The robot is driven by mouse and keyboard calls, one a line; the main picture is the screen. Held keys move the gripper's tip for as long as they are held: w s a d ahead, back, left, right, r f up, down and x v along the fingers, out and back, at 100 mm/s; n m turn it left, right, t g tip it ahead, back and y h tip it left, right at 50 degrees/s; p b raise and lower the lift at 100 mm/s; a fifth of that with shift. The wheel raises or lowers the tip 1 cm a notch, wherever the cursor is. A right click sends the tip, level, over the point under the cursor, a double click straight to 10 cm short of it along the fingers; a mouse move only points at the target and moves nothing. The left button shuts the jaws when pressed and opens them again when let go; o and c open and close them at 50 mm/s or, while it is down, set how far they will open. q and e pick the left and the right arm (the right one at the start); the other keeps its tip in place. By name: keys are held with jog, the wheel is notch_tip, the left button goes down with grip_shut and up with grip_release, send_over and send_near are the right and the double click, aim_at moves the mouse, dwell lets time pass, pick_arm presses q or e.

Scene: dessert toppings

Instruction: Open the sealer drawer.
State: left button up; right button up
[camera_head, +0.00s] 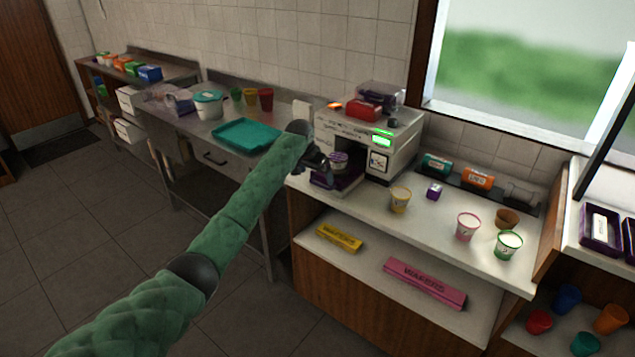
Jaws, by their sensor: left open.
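The sealer (395,150) is a white and grey machine with a green lit display, standing at the back left of the white counter. Its purple drawer (345,184) shows at the lower front left, sticking out from the body. A purple-topped cup (338,158) stands at the drawer, under the machine's front opening. My left gripper (324,178) is open at the drawer's left front, close to the cup. It hides part of the drawer, and I cannot tell whether it touches it. My right gripper is out of view.
A teal tray (247,135) lies on the steel table to the left. The counter's front middle is clear.

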pick_arm(q)
jog(key=shift+b+v, duration=0.35)
jog(key=shift+v, duration=1.25)
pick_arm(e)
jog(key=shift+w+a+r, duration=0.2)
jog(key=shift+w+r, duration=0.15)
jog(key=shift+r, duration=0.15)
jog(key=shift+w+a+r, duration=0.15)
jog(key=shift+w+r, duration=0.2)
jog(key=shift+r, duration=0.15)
pick_arm(q)
jog(key=shift+d, duration=0.1)
